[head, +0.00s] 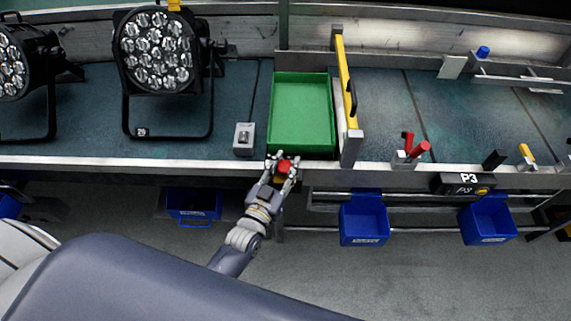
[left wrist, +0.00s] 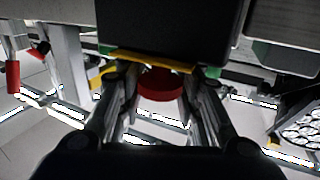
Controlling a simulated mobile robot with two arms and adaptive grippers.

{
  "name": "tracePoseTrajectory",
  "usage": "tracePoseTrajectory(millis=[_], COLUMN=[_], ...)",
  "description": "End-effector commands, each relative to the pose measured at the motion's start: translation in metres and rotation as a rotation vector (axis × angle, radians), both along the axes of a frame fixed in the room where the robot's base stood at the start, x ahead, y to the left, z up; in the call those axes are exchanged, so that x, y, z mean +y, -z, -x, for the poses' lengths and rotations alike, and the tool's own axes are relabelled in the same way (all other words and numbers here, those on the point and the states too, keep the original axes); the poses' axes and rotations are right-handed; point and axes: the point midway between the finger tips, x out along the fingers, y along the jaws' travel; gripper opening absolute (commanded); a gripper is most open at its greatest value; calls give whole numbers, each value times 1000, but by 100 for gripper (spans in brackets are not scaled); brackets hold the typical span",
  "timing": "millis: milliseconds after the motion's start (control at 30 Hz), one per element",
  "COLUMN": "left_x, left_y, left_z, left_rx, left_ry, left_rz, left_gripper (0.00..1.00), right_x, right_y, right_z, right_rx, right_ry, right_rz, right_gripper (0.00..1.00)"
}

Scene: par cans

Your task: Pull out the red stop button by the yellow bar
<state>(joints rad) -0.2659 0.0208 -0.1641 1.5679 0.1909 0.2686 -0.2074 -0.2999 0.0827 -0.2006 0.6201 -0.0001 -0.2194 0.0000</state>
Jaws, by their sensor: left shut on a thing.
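The red stop button (head: 283,167) is on the front edge of the bench, below the green tray, in the head view. In the left wrist view the red button (left wrist: 162,83) shows as a round disc under a dark box (left wrist: 170,35). A yellow strip (left wrist: 150,61) runs along the box's lower edge, just behind the button. My left gripper (head: 284,172) has its fingers on either side of the button and is shut on it. In the left wrist view its fingers (left wrist: 162,92) flank the disc. My right gripper is not in view.
A green tray (head: 302,77) sits behind the button. A yellow bar with a black handle (head: 346,82) stands to its right. A small grey switch box (head: 244,139) and par cans (head: 157,48) are to the left. Blue bins (head: 363,221) hang below the bench edge.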

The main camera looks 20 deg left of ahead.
Motion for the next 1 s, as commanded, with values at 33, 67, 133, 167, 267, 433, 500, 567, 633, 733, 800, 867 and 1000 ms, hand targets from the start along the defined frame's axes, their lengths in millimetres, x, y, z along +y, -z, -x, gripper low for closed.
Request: tracePoseTrajectory(millis=[33, 67, 133, 167, 267, 433, 500, 567, 633, 733, 800, 867, 1000], left_x=[0, 0, 0, 0, 0, 0, 0, 0, 1, 2, 4, 5, 8], left_y=[-4, -4, -4, -4, -3, -3, -2, -2, -1, -1, -1, -1, -1], left_z=[-1, -1, -1, -1, -1, -1, 0, 1, 6, 19, 32, 45, 74], left_rx=[-10, -11, -11, -11, -9, -8, -7, -6, -5, -4, -4, -3, -3], left_ry=[-1, -1, -1, -1, -1, -1, -1, -1, -1, -1, -1, -1, -1], left_rz=[2, 2, 2, 2, 2, 1, 1, 1, 1, 0, 0, 0, 0], left_gripper=[0, 0, 40, 47, 53, 53, 53, 53, 53, 53, 53, 53, 53], right_x=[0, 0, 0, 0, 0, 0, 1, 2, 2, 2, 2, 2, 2], right_y=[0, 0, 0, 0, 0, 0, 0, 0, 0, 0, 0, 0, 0], right_z=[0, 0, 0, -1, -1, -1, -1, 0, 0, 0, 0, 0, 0], right_rx=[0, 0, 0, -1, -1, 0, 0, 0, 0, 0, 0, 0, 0], right_ry=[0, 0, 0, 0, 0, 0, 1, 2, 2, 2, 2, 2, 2], right_rz=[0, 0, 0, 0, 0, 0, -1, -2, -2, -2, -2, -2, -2], right_gripper=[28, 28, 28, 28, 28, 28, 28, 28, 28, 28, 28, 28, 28])
